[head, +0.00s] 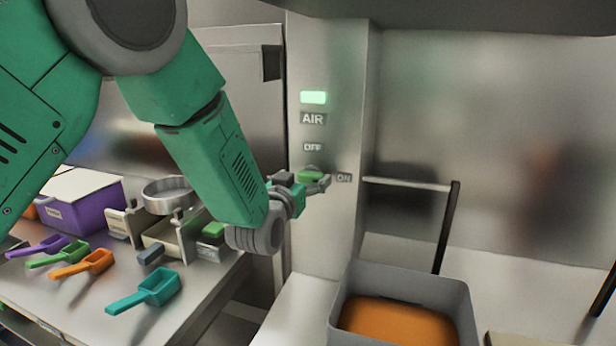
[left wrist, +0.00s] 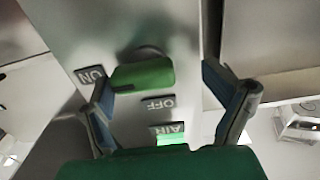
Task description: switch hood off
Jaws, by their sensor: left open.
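The hood switch is a green knob (head: 312,176) on a steel post, and it also shows in the left wrist view (left wrist: 145,76). It lies crosswise, with a dark mark at its end nearest the ON label (left wrist: 91,74). The OFF label (head: 312,147) is above it in the head view, with the AIR label (head: 313,119) higher up. The indicator light (head: 313,97) is lit green. My left gripper (head: 318,185) is open at the knob, its fingers (left wrist: 158,78) on either side; I cannot tell whether they touch it. My right gripper is out of view.
A grey bin (head: 456,292) with orange contents stands at lower right, near a black-ended handle (head: 447,228). The left counter holds a purple box (head: 92,208), several coloured scoops (head: 150,290) and a metal ring (head: 174,194). A dark hood edge (head: 480,14) overhangs the top.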

